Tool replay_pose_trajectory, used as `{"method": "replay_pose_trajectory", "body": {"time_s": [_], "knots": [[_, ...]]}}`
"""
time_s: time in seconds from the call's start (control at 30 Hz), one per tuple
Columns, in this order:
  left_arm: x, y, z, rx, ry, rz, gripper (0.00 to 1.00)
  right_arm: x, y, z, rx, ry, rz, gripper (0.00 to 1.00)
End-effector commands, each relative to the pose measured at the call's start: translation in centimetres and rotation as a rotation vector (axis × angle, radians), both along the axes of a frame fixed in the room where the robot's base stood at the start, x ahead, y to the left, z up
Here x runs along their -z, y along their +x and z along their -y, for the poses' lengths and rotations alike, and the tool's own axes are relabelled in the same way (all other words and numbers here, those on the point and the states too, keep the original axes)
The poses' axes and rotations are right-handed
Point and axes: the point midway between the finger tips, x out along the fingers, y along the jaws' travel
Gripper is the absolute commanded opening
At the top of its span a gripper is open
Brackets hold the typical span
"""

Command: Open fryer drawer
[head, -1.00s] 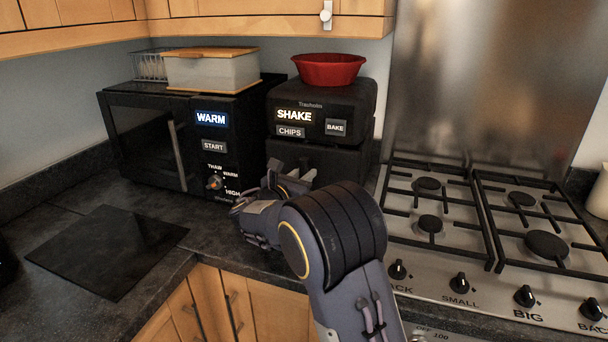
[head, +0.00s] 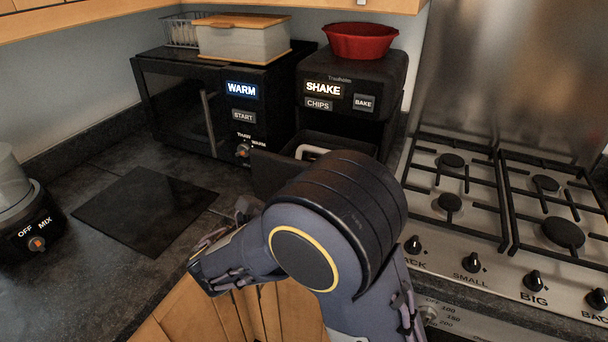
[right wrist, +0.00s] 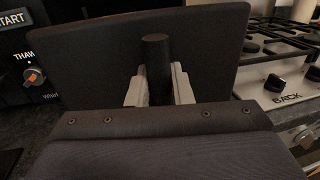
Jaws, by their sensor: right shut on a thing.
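The black air fryer (head: 352,85) stands at the back, with lit SHAKE, CHIPS and BAKE labels. Its drawer (head: 282,175) is pulled partly out toward me, and something pale shows inside. In the right wrist view the drawer's dark front panel (right wrist: 100,62) fills the middle. My right gripper (right wrist: 158,88) is shut on the dark upright drawer handle (right wrist: 156,55), with one pale finger on each side. In the head view my right arm hides this grip and part of the drawer. My left gripper is not in view.
A black microwave (head: 175,105) stands left of the fryer. A red bowl (head: 360,41) sits on the fryer. A gas hob (head: 470,190) is to the right. A blender base (head: 35,225) is at the left. The counter around the dark flat mat (head: 145,208) is clear.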

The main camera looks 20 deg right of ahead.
Motion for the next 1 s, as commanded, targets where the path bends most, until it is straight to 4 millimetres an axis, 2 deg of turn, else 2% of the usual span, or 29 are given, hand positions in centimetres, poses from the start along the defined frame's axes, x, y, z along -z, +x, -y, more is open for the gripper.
{"method": "replay_pose_trajectory", "body": {"time_s": [0.2,0.4,0.43,0.57,0.87,1.0], "knots": [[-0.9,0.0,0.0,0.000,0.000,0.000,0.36,-0.1,-1.6,-2.0,0.000,0.001,0.000,0.00],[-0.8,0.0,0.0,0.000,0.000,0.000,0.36,0.1,-1.8,-2.1,0.001,0.002,0.000,0.00],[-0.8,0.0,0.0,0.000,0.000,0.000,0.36,0.1,-1.8,-2.1,0.001,0.002,0.000,0.22],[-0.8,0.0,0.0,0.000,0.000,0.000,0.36,0.1,-1.7,-2.1,0.001,0.002,0.000,0.39],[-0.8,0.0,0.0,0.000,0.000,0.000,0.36,0.0,-1.8,-2.2,0.000,0.001,0.000,0.39],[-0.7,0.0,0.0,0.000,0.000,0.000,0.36,0.1,-2.5,-3.6,-0.003,0.001,0.002,0.39]]}}
